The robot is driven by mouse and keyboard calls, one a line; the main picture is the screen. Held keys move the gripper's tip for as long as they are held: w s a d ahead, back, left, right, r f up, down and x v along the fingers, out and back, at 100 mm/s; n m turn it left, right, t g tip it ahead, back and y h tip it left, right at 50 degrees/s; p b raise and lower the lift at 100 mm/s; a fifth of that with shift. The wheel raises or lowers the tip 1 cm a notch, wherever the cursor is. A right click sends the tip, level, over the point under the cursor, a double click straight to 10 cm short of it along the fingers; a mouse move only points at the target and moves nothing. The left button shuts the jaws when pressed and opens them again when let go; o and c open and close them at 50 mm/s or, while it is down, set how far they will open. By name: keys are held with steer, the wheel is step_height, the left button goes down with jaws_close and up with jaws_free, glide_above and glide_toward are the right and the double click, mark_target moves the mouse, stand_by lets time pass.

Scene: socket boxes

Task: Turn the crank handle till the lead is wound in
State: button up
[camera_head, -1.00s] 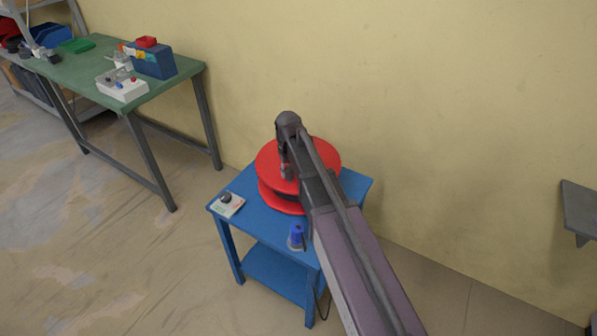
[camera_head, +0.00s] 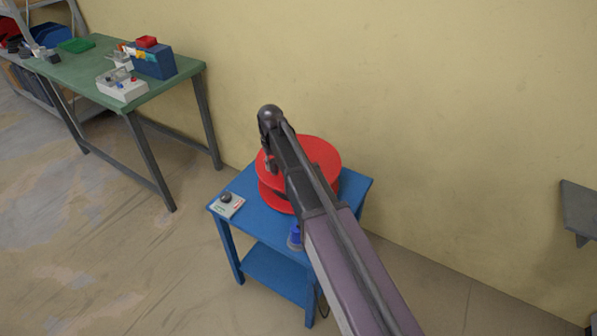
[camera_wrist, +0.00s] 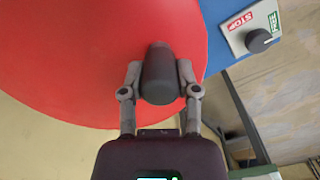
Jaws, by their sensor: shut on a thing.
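The red reel (camera_head: 318,156) stands on the blue table, partly hidden by my arm in the head view. Its red disc (camera_wrist: 70,60) fills the upper left of the wrist view. The dark crank handle (camera_wrist: 158,72) stands out from the disc near its edge. My gripper (camera_wrist: 159,88) is shut on the handle, one finger on each side; in the head view my gripper (camera_head: 268,165) is over the reel's left side. The lead is mostly hidden; a dark length (camera_head: 323,300) hangs by the table's front right leg.
A control plate with a black knob (camera_wrist: 259,41) and STOP and FREE labels lies on the blue table's (camera_head: 245,185) left corner. A blue plug-like piece (camera_head: 295,237) sits at the front edge by my arm. A green bench (camera_head: 90,75) stands back left.

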steer(key=shift+w+a, duration=0.25)
steer(key=shift+w+a, duration=0.2)
steer(key=shift+w, duration=0.45)
steer(key=shift+w+a, duration=0.25)
steer(key=shift+w, duration=1.15)
steer(key=shift+w+a, duration=0.2)
steer(key=shift+w, duration=1.15)
steer(key=w+d, duration=0.2)
steer(key=w, duration=0.3)
steer(key=shift+w+d, duration=0.2)
steer(key=shift+d, duration=0.2)
steer(key=shift+w+d, duration=0.15)
steer(key=shift+w, duration=0.3)
